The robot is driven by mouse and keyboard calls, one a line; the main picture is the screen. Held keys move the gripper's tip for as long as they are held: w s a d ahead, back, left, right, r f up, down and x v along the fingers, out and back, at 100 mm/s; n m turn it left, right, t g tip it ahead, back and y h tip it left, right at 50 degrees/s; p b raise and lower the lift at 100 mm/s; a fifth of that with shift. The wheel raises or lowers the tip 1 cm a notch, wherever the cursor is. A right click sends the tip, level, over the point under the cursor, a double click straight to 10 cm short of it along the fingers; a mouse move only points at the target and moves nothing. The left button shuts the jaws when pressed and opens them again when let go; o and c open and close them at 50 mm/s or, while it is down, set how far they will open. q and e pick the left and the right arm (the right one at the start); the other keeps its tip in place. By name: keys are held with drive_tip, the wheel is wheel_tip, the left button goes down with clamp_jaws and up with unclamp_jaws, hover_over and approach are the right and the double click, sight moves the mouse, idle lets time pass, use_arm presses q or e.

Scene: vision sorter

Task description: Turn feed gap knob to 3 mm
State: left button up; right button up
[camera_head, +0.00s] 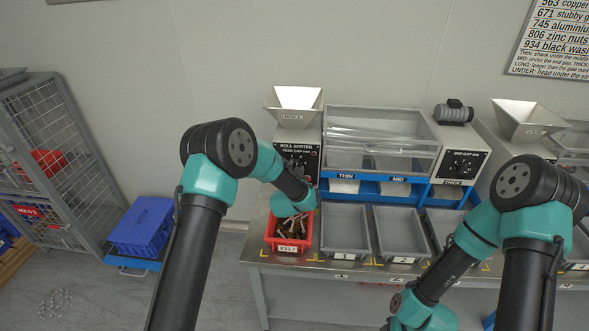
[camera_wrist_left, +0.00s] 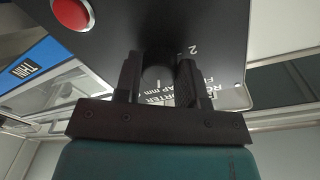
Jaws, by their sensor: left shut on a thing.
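The roll sorter's dark front panel (camera_head: 299,153), labelled for feed gap in mm, stands at the back left of the bench in the head view. In the left wrist view the panel (camera_wrist_left: 215,30) fills the upper middle, with a "2" mark and part of the lettering showing. My left gripper (camera_wrist_left: 158,70) is at the panel, its two fingers shut on the dark round feed gap knob (camera_wrist_left: 157,78). The knob's pointer and setting cannot be read. My left wrist hides the lower panel in the head view. My right arm is at lower right, its gripper not showing.
A red button (camera_wrist_left: 72,14) sits on the panel near my left fingers. A red bin of parts (camera_head: 287,245) stands below my left wrist. Grey trays (camera_head: 346,253) line the bench front. A second machine's hopper (camera_head: 528,117) is at right.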

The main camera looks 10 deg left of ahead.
use_arm(q)
drive_tip(key=n, duration=1.1)
drive_tip(key=shift+d+f+t, duration=0.1)
drive_tip(key=shift+d+t, duration=0.05)
drive_tip(key=shift+t, duration=0.15)
drive_tip(key=o, duration=0.9)
drive_tip(key=shift+s, duration=0.1)
drive_tip(key=s, duration=1.1)
drive_tip(key=s+f, duration=0.1)
drive_tip(key=s, duration=0.5)
drive_tip(key=shift+s+d, duration=0.1)
drive_tip(key=shift+d, duration=0.15)
